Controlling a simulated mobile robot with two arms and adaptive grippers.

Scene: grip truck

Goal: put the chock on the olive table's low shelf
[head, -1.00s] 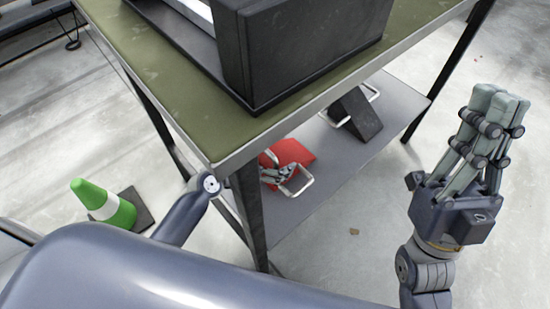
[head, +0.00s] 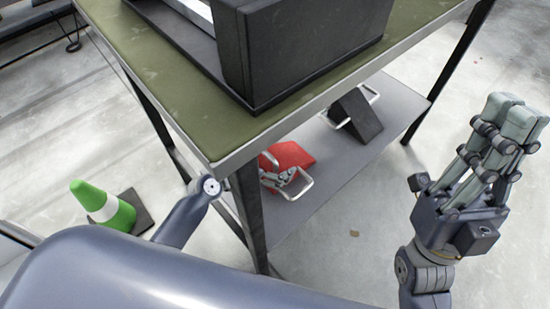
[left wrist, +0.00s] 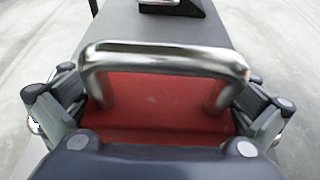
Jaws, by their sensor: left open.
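A red chock (head: 296,155) with a silver loop handle lies on the olive table's (head: 158,65) grey low shelf (head: 312,204), near its front end. My left gripper (head: 284,181) is at the handle of the red chock. In the left wrist view, the handle (left wrist: 165,59) rises between the open fingers, which stand out to either side, with the red top (left wrist: 150,108) beneath.
A black wedge (head: 357,119) with a silver handle stands farther back on the shelf. A large black case (head: 300,50) sits on the tabletop. A table leg (head: 247,215) stands close to my left arm. A green and white cone (head: 110,207) is at left. Floor at right is clear.

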